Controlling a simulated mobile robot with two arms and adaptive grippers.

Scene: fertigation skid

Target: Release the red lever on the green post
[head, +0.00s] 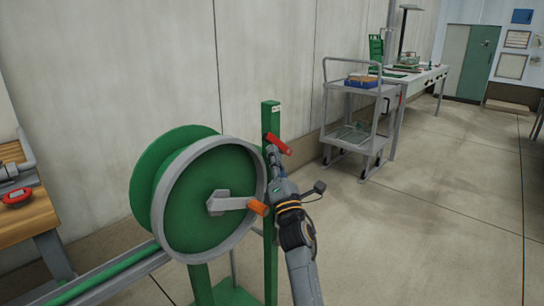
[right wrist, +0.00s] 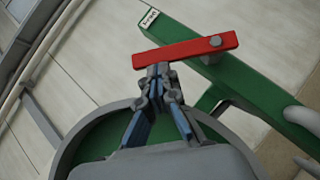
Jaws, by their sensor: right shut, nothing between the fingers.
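The green post (head: 271,200) stands upright just right of a large hose reel. The red lever (head: 279,143) is a short flat bar near the post's top, tilted in the head view. In the right wrist view the lever (right wrist: 185,50) is held by a grey bolt near one end, and its other end sticks out past the post (right wrist: 240,80). My right gripper (head: 271,152) is shut and empty, its tips close below the lever's free end. In the right wrist view the fingertips (right wrist: 158,70) overlap the lever's lower edge; I cannot tell whether they touch. My left gripper is out of view.
The green reel (head: 190,190) with a grey rim and an orange-handled crank (head: 258,207) is close to my right arm. A wooden bench (head: 30,215) with a red round part is at the left. A grey cart (head: 355,140) stands behind; open floor lies to the right.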

